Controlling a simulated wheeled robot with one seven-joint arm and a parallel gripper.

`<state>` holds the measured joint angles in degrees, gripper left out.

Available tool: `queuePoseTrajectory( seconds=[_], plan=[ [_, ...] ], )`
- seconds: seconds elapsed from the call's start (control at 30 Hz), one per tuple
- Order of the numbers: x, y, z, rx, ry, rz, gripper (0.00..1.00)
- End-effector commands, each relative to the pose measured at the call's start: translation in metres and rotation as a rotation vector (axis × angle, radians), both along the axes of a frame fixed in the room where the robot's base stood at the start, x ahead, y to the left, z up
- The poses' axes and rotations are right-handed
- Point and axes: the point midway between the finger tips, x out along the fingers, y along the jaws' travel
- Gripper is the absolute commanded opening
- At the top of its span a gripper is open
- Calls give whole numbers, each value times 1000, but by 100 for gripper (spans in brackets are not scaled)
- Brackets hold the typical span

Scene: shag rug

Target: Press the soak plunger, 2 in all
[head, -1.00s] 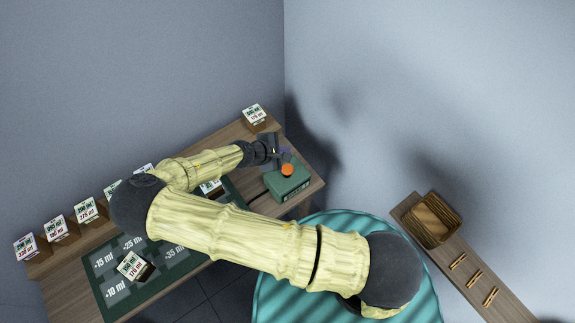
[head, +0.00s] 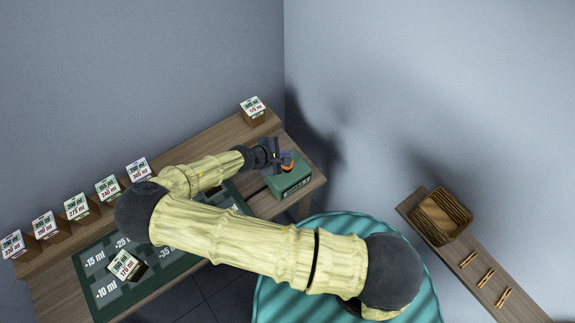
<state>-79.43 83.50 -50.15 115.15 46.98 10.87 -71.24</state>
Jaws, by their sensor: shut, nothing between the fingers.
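The soak plunger is an orange round knob (head: 288,167) on top of a dark green box (head: 291,187) near the right end of the wooden table. My gripper (head: 281,158) is shut and empty, with its dark fingers at the knob. The fingers hide part of the knob in the head view. I cannot tell for sure whether they touch it or how far it is pressed down.
A row of labelled blocks (head: 77,208) lines the table's back left edge; another block (head: 253,110) stands at the back right. A green marked mat (head: 108,290) carries a labelled block (head: 126,265).

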Motion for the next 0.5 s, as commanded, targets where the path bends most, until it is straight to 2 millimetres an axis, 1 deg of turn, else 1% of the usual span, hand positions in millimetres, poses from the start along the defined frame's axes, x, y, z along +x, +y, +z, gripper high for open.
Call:
queuePoseTrajectory(
  seconds=[0.03, 0.2, 0.5],
  plan=[
    [0, 0, -9, 0, 1, 1, 0],
    [0, 0, -19, 0, 0, 0, 0],
    [0, 0, -19, 0, 0, 0, 0]
  ],
)
